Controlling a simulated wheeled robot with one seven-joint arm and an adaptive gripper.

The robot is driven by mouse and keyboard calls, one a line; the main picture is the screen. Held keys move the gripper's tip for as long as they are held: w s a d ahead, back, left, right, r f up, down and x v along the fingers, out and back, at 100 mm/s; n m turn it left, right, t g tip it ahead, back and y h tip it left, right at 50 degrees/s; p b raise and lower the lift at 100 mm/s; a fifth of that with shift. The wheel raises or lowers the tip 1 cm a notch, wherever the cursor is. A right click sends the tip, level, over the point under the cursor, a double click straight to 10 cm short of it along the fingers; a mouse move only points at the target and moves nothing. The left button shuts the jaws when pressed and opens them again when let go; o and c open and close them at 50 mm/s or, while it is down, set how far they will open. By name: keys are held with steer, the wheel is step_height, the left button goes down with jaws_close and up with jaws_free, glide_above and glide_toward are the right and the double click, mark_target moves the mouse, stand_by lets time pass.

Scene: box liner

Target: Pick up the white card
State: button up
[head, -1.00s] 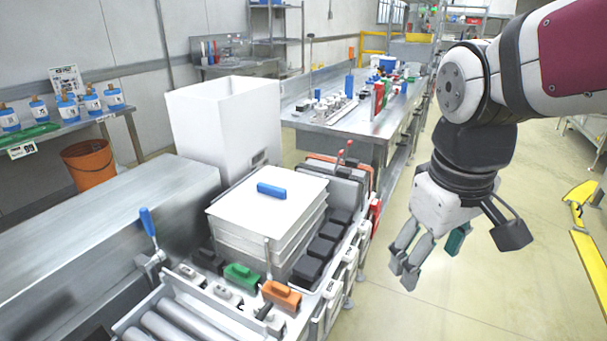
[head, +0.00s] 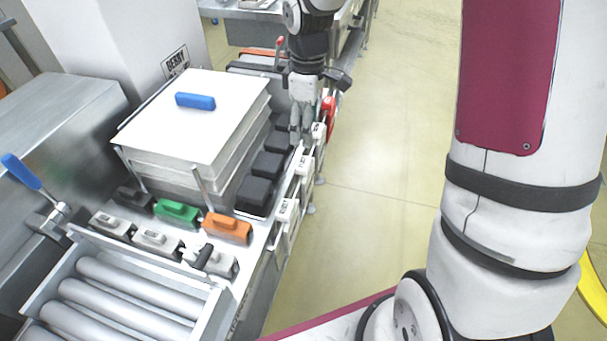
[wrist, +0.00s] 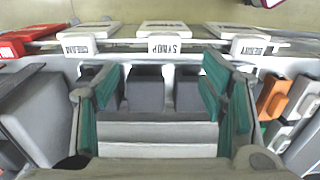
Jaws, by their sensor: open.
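Several white cards with dark printed words sit in a row along the machine's right side in the head view, one of them beside the black blocks (head: 304,162). The same kind of white card (wrist: 163,46) shows at the top middle of the wrist view, its word upside down, with another card on each side. I cannot tell which one the task means. My gripper (head: 301,125) points down above the rail, right of the stack. In the wrist view its teal-padded fingers (wrist: 163,80) are spread wide with nothing between them, the middle card lying beyond them.
A stack of white sheets with a blue handle (head: 195,101) stands left of my gripper. Black blocks (head: 267,165) line the stack's right side. Green (head: 177,211) and orange (head: 227,227) handles and metal rollers (head: 130,288) are in front.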

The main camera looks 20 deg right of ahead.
steer(key=b, duration=0.1)
glide_above(307, 163)
steer(key=f, duration=0.5)
steer(key=shift+w+f, duration=0.35)
steer(key=shift+s+f+b, duration=0.2)
steer(key=shift+f+b, duration=0.3)
steer(key=shift+f, duration=0.9)
steer(key=shift+s+f+b, duration=0.2)
steer(key=shift+f+b, duration=0.3)
steer(key=shift+f, duration=0.9)
steer(key=shift+c, duration=0.6)
steer(key=c, duration=1.1)
